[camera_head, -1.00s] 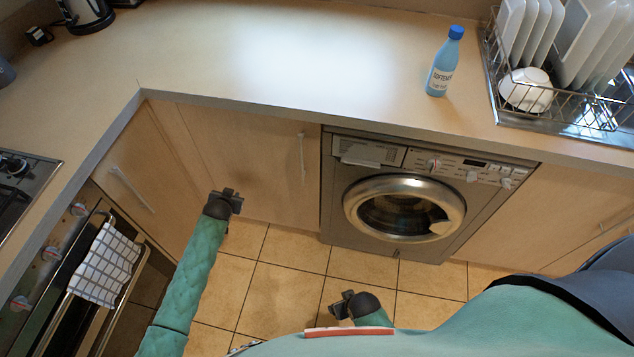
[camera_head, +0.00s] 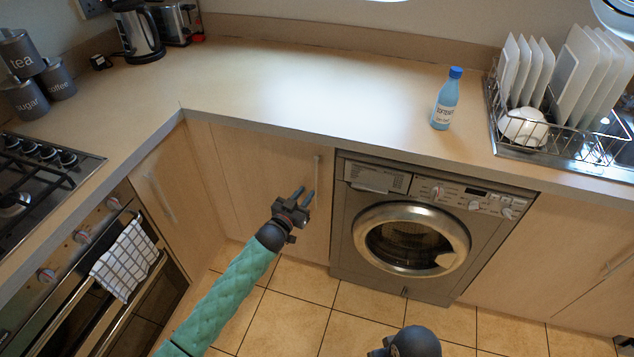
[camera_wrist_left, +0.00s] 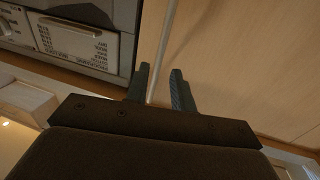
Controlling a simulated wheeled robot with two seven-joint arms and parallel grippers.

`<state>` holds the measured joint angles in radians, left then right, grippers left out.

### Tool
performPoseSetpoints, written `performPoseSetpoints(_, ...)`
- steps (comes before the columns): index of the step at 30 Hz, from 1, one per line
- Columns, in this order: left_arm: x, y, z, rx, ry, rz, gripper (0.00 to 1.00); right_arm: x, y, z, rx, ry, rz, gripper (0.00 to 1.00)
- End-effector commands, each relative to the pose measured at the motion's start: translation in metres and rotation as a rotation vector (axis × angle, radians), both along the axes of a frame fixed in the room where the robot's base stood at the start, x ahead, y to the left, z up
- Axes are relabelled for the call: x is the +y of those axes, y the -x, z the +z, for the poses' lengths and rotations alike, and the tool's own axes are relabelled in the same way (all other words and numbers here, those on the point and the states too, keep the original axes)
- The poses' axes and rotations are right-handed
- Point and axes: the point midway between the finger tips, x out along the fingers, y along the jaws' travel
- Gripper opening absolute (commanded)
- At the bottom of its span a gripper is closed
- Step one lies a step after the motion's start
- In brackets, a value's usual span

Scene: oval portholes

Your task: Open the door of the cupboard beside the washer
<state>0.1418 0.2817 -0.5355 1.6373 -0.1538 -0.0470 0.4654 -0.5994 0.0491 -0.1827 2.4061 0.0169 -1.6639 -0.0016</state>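The cupboard door (camera_head: 262,172) left of the washer (camera_head: 412,235) is pale wood and closed. Its slim vertical bar handle (camera_head: 316,172) is near its right edge, and also shows in the left wrist view (camera_wrist_left: 168,25). My left gripper (camera_head: 304,193) is in front of the door by the lower part of the handle. In the left wrist view its fingers (camera_wrist_left: 160,72) are apart, with the handle showing between them; I see no grip on it. My right gripper (camera_head: 380,350) is at the bottom edge of the head view, partly cut off.
A blue softener bottle (camera_head: 446,100) and a dish rack (camera_head: 560,130) stand on the worktop (camera_head: 300,80). An oven with a checked towel (camera_head: 125,258) is at left. The tiled floor (camera_head: 300,310) below the door looks clear.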

Motion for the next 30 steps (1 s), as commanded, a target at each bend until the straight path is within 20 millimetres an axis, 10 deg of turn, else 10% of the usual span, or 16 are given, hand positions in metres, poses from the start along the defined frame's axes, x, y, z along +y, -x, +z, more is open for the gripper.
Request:
performPoseSetpoints(18, -0.035, -0.063, 0.000, 0.004, 0.001, 0.001, 0.25, 0.002, -0.013, -0.067, 0.005, 0.009, 0.001, 0.77)
performPoseSetpoints(30, -0.037, -0.066, 0.000, 0.003, 0.001, 0.001, 0.17, 0.003, -0.014, -0.071, 0.002, 0.010, 0.001, 0.77)
